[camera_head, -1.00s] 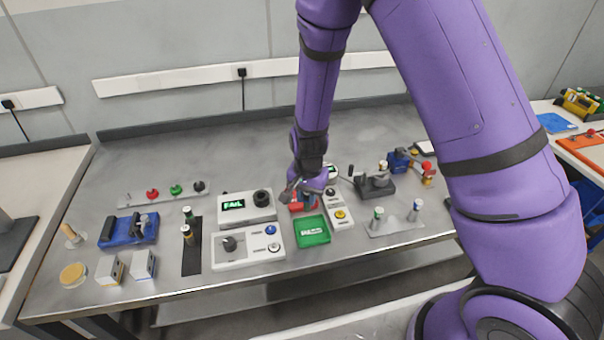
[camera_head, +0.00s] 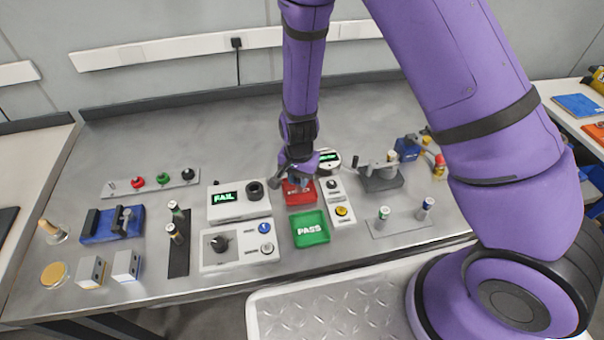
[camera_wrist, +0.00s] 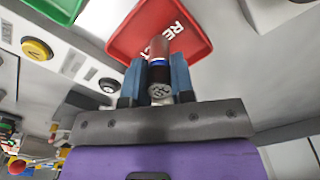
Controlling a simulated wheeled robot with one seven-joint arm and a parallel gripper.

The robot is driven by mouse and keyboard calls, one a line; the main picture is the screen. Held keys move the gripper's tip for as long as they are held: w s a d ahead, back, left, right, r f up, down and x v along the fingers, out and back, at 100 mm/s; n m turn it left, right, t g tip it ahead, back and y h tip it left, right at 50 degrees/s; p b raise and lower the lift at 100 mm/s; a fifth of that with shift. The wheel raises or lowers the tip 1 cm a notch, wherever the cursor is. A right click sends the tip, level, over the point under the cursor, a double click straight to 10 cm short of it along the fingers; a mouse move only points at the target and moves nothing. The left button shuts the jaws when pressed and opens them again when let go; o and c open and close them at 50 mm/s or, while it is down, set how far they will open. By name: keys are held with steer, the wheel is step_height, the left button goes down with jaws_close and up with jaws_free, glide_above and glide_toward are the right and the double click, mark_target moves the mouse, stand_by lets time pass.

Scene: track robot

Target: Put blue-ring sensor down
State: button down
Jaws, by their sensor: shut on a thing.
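My gripper (camera_wrist: 160,82) is shut on the blue-ring sensor (camera_wrist: 158,64), a small metal cylinder with a blue band, in the wrist view. The sensor's far end overlaps the red REJECT tray (camera_wrist: 130,42) there. I cannot tell whether it touches the tray floor. In the head view my gripper (camera_head: 297,181) is over the red tray (camera_head: 299,197), and the fingers hide the sensor. The green PASS tray (camera_head: 310,229) lies just in front of the red one and looks empty.
A tester with a FAIL display (camera_head: 238,202) stands left of the trays. A button box (camera_head: 338,203) is close on their right. A rack with two sensors (camera_head: 403,219) stands further right. Bare bench lies behind the trays.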

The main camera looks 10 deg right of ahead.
steer(key=shift+f, duration=0.1)
steer(key=c, duration=1)
jaws_free()
steer(key=shift+o, duration=0.2)
